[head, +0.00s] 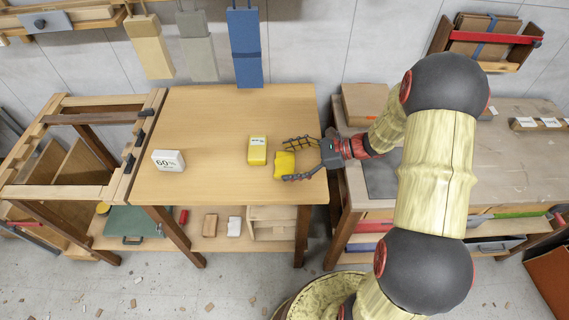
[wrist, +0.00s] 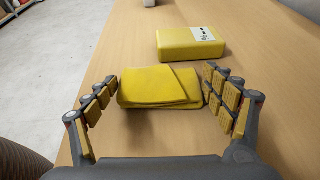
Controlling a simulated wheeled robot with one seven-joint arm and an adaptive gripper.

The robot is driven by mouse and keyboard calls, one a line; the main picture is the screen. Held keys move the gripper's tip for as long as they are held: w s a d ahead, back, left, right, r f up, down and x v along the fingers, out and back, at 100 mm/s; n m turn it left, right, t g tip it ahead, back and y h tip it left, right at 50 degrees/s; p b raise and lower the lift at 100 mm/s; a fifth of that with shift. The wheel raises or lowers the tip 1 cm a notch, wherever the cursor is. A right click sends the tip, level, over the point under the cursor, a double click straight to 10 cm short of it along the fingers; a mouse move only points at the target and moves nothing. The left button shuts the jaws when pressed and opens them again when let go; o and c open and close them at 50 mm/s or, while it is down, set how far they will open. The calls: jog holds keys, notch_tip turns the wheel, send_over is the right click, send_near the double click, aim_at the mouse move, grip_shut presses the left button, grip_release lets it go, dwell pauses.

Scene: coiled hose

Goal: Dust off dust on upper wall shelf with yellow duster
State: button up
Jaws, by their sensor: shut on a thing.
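The yellow duster (head: 285,165) is a folded cloth lying at the right side of the wooden table (head: 215,110). My gripper (head: 286,160) is around it, with one finger on each side. In the wrist view the duster (wrist: 158,88) sits between the padded fingers of my gripper (wrist: 162,82), which are shut on its sides. The cloth is at or very near the tabletop. A wall shelf (head: 75,23) shows at the upper left, partly cut off by the frame. Another wall-mounted rack (head: 490,42) is at the upper right. I cannot make out dust on either.
A yellow box with a white label (head: 257,150) stands just left of the duster. A white box marked 60 (head: 168,160) is near the table's left edge. A wooden frame (head: 80,145) adjoins the left, a grey-topped bench (head: 500,160) the right. The table's back half is clear.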

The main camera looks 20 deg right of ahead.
aim_at(289, 162)
jog(key=c, duration=0.3)
jog(key=shift+r, duration=0.1)
jog(key=shift+r+p, duration=0.45)
jog(key=shift+r, duration=0.1)
notch_tip(289, 162, up, 3)
jog(key=shift+f+p, duration=0.15)
jog(key=shift+p, duration=0.6)
jog(key=s+r+p, duration=0.1)
jog(key=s+r, duration=0.1)
jog(key=s+a+r+p, duration=0.1)
jog(key=s+r, duration=0.1)
jog(key=r, duration=0.1)
jog(key=shift+s+a+r, duration=0.1)
jog(key=shift+s+r, duration=0.1)
jog(key=shift+s, duration=0.1)
jog(key=s+a+r+p, duration=0.2)
jog(key=s+r+p, duration=0.1)
jog(key=s, duration=0.6)
jog(key=shift+a+r, duration=0.3)
jog(key=shift+a, duration=0.05)
jog(key=shift+w, duration=0.1)
